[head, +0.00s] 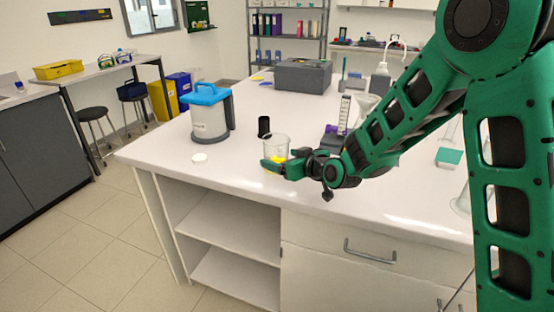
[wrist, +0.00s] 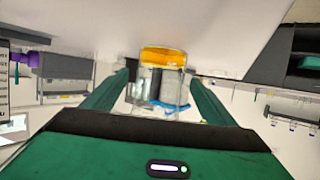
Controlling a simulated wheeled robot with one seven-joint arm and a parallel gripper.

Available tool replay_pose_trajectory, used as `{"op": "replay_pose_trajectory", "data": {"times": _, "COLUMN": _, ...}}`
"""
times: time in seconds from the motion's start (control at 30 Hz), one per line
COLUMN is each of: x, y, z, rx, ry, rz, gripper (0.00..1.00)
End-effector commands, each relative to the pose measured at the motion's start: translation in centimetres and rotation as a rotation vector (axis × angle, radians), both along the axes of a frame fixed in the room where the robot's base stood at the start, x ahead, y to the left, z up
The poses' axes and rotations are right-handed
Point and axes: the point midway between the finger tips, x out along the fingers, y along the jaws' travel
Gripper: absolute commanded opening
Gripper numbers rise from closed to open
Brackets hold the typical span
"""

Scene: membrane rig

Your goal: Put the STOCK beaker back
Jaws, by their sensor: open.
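A clear glass beaker (head: 277,143) with yellow-orange liquid at its bottom stands on the white bench (head: 240,195). No readable STOCK label shows on it. My gripper (head: 273,165) is low at the beaker's near side, with its jaws open. In the wrist view, which looks upside down, the beaker (wrist: 161,88) shows between the two green fingers (wrist: 163,100). The fingers flank it. I cannot tell whether either finger touches the glass. In the head view, part of the beaker's lower side is hidden by my gripper.
A blue-lidded white container (head: 210,115) stands left of the beaker. A small black cylinder (head: 264,126) is just behind it, and a white disc (head: 199,157) lies front left. A grey box (head: 303,75) is at the back. The bench's front left is mostly clear.

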Motion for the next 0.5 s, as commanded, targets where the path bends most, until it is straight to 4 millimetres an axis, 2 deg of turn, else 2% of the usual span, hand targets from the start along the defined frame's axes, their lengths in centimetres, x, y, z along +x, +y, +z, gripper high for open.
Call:
{"op": "replay_pose_trajectory", "data": {"times": 0.1, "x": -2.0, "y": -1.5, "z": 1.0, "rx": 0.002, "ry": -0.001, "rz": -0.003, "gripper": 0.8}}
{"op": "replay_pose_trajectory", "data": {"times": 0.3, "x": -4.7, "y": -3.3, "z": 2.2, "rx": 0.002, "ry": -0.001, "rz": -0.003, "gripper": 0.8}}
{"op": "replay_pose_trajectory", "data": {"times": 0.5, "x": -6.3, "y": -4.4, "z": 2.8, "rx": 0.001, "ry": -0.001, "rz": -0.002, "gripper": 0.8}}
